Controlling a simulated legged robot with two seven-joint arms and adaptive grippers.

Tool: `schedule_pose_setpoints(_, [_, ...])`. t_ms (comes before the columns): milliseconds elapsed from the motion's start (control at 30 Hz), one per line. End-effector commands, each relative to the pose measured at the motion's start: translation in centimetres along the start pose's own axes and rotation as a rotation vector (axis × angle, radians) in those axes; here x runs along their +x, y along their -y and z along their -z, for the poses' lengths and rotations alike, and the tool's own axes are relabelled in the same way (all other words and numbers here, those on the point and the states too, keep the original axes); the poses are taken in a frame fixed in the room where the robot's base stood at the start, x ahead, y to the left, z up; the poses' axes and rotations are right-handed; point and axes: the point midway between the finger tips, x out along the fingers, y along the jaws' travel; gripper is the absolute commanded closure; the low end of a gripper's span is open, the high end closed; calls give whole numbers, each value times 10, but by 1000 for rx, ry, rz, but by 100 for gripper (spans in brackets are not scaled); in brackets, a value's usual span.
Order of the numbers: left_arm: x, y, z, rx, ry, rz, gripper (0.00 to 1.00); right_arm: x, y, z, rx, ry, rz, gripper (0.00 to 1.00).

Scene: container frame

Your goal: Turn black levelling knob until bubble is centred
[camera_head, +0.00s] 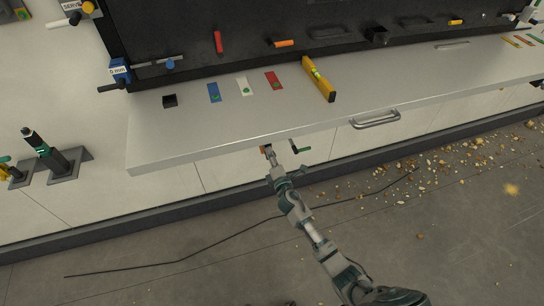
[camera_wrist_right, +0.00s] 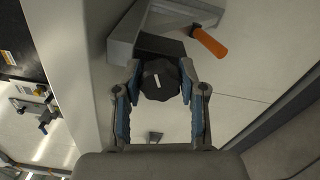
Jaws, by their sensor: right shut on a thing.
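The black levelling knob (camera_wrist_right: 160,82), ridged with a white mark on its face, sits under a grey bracket (camera_wrist_right: 125,35) in the right wrist view. My right gripper (camera_wrist_right: 160,72) is shut on it, one finger on each side. In the head view my right gripper (camera_head: 269,153) is at the bench's front edge and the knob cannot be made out. A yellow spirit level (camera_head: 318,78) lies on the worktop; its bubble is too small to read. My left gripper is not in view.
An orange handle (camera_wrist_right: 208,42) is close beside the knob. A drawer handle (camera_head: 375,120) is further right.

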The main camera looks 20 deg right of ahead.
Motion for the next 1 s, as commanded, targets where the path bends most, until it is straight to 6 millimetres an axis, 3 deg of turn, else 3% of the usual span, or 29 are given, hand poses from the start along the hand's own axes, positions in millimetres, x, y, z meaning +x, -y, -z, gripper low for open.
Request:
schedule_pose_setpoints(267, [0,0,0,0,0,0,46,-2,4,5,2,-8,5,94])
schedule_pose_setpoints(300, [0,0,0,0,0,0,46,-2,4,5,3,-8,6,49])
schedule_pose_setpoints(367, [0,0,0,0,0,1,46,-2,4,4,3,-8,6,34])
schedule_pose_setpoints(767, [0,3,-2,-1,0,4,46,-8,3,1,2,-3,3,33])
schedule_pose_setpoints(1000, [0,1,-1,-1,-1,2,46,-53,4,2,2,-5,5,33])
